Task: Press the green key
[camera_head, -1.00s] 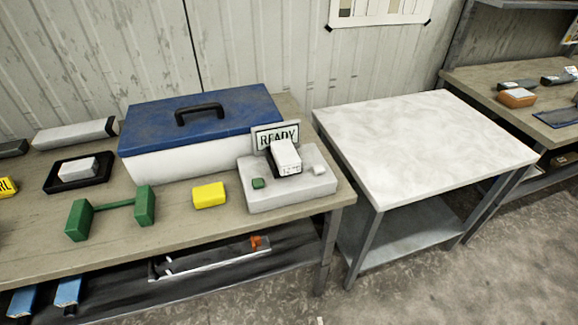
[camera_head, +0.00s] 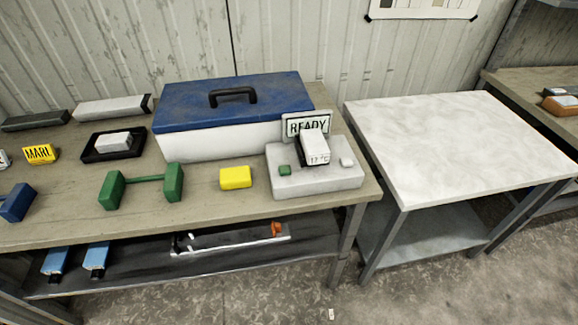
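The green key (camera_head: 285,170) is a small green block on the front left of a light grey device (camera_head: 318,184). The device sits at the right end of the wooden bench. A sign reading READY (camera_head: 306,126) stands at its back, and a white block with dark markings (camera_head: 315,149) rests in a dark holder in front of the sign. A small white key (camera_head: 347,162) is on the device's right side. My gripper is not in view.
A blue-lidded box (camera_head: 234,103) stands behind the device. A yellow block (camera_head: 235,178) and a green dumbbell-shaped piece (camera_head: 142,185) lie to its left. A pale-topped table (camera_head: 455,140) stands to the right across a narrow gap. Floor in front is mostly clear.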

